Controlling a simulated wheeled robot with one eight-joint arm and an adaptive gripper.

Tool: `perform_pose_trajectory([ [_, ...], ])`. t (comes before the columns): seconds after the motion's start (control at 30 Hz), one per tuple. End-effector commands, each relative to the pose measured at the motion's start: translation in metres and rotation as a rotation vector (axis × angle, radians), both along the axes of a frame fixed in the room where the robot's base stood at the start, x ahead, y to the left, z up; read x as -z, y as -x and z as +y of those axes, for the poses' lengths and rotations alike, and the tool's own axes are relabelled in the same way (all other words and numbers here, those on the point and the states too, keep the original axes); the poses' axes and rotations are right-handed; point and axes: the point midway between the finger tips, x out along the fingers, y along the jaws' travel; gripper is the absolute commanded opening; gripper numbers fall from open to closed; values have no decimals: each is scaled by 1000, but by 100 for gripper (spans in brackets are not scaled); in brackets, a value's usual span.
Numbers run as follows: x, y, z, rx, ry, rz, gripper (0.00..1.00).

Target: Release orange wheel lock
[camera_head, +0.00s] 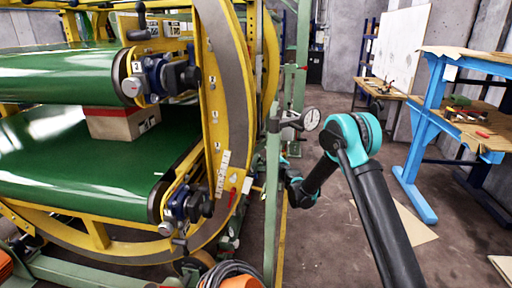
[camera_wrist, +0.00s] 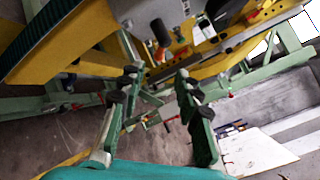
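My gripper (camera_wrist: 160,80) shows in the wrist view with its two dark-tipped fingers apart, and nothing is seen held between them. Beyond the fingertips are the yellow ring (camera_wrist: 97,30) and a dark handle (camera_wrist: 160,32) with an orange-brown end. In the head view my gripper is hidden behind the green post, beside the lower right of the large yellow ring (camera_head: 213,95). Orange parts show at the bottom edge (camera_head: 243,282) and the lower left edge (camera_head: 6,263). I cannot tell which of these is the wheel lock.
Green conveyor belts (camera_head: 75,170) carry a box (camera_head: 122,122). Blue-framed benches (camera_head: 425,130) stand at the right. The floor between is mostly clear.

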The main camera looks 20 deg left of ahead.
Motion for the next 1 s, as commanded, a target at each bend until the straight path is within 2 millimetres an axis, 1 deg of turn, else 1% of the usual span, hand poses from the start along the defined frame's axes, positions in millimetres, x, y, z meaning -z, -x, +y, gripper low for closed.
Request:
perform_pose_trajectory([
  [0.03,0,-7,8,0,0,0,33],
  [0.3,0,-43,48,0,1,-1,33],
  [0.5,0,-62,70,0,1,-1,33],
  [0.7,0,-71,80,0,1,-1,33],
  [1.0,0,-73,81,0,1,-1,33],
])
